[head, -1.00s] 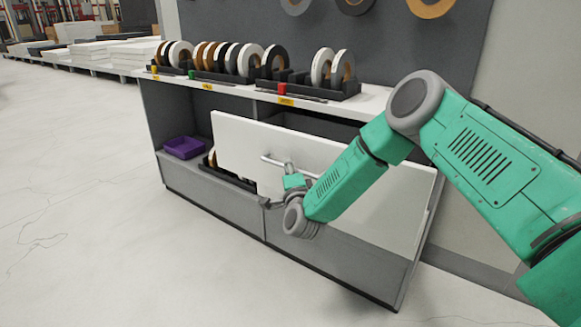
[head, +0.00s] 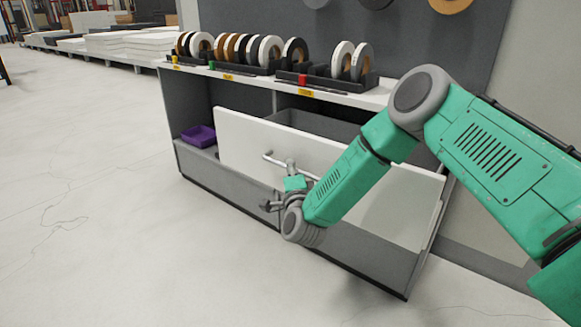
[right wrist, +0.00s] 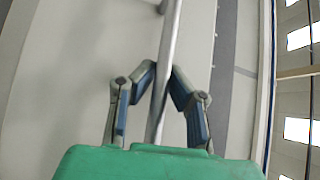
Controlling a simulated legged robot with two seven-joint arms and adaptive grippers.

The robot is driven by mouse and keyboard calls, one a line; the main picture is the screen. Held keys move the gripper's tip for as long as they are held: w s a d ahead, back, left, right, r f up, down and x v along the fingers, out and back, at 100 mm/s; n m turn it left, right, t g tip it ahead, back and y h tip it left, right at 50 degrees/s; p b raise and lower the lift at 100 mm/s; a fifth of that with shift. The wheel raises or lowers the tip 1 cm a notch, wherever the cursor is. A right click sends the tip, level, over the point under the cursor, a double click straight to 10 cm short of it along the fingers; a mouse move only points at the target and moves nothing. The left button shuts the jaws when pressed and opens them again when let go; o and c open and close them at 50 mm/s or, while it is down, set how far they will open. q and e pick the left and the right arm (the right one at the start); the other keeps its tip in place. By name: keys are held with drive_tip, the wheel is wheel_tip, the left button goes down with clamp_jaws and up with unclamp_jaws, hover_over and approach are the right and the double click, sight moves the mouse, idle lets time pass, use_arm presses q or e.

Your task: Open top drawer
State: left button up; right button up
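The top drawer's white front (head: 240,140) stands well out from the grey cabinet (head: 196,165), and its dark interior (head: 318,122) shows behind it. A metal bar handle (head: 278,160) is fixed to the front. My right gripper (head: 290,178) is at this handle. In the right wrist view the handle (right wrist: 170,40) runs between the two fingers of the gripper (right wrist: 165,72), whose tips press in from both sides. Part of the drawer front is hidden behind my right arm. My left gripper is not in view.
Rolls of edge banding (head: 240,48) stand in racks on the cabinet top. A purple bin (head: 198,136) sits in the open left compartment. Clear pale floor (head: 110,220) lies to the left and in front. Stacked white panels (head: 115,45) are far behind.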

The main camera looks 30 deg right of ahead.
drive_tip(key=o, duration=0.4)
drive_tip(key=shift+f, duration=0.3)
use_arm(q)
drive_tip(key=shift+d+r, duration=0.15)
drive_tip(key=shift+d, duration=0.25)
use_arm(e)
drive_tip(key=shift+d, duration=0.45)
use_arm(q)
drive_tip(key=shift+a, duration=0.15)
use_arm(e)
drive_tip(key=v, duration=1.2)
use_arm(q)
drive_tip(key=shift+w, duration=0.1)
use_arm(e)
drive_tip(key=shift+w, duration=0.1)
